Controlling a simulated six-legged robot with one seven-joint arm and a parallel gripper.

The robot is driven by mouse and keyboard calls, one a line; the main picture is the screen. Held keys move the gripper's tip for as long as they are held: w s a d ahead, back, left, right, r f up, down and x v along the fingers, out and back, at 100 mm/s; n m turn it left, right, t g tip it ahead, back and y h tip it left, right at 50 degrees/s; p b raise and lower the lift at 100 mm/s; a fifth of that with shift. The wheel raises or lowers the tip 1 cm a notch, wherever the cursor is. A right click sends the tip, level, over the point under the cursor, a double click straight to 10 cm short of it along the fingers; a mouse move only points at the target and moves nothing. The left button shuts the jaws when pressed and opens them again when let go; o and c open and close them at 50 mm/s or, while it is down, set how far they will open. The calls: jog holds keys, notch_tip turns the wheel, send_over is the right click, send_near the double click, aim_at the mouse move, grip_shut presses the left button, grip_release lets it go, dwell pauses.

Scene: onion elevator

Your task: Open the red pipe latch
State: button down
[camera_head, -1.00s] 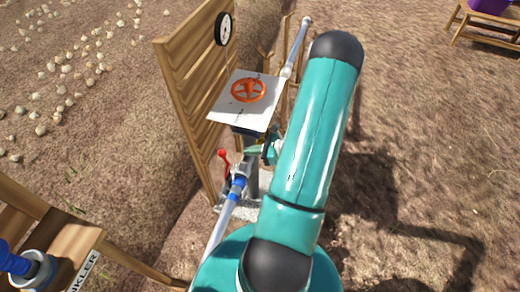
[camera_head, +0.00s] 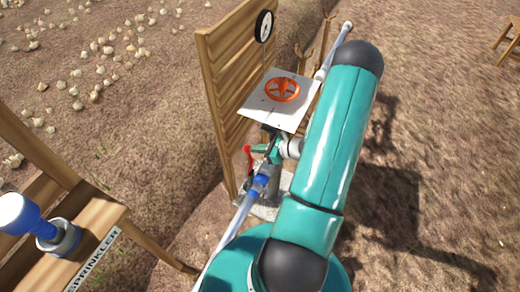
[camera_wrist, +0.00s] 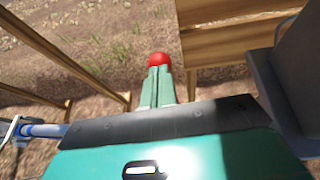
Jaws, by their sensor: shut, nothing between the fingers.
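The red pipe latch (camera_head: 248,157) is a short lever with a round knob, low beside the wooden slat panel and near the blue pipe fitting. My gripper (camera_head: 255,149) is at the latch's knob end, with its green fingers pointing left at it. In the wrist view, my gripper's fingers (camera_wrist: 157,86) are closed together, and the red knob (camera_wrist: 158,59) shows just beyond their tips. The fingers are at or very near the knob; I cannot tell whether they touch. The rest of the lever is hidden in the wrist view.
The wooden slat panel (camera_head: 228,95) with a black-rimmed gauge (camera_head: 264,26) stands behind. A grey-white pipe (camera_head: 232,228) runs toward me. A wooden stand labelled SPRINKLER (camera_head: 118,215) is at lower left.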

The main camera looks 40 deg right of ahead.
jog(key=w+a+g+h, duration=0.1)
jog(key=w+a+g, duration=0.1)
jog(key=w, duration=0.4)
jog(key=shift+w+a, duration=0.2)
jog(key=shift+w, duration=0.05)
jog(key=shift+r, duration=0.15)
jog(key=w+r+v, duration=0.1)
jog(key=v, duration=1.3)
jog(key=shift+r+g, duration=0.2)
jog(key=shift+g, duration=0.1)
jog(key=shift+a, duration=0.1)
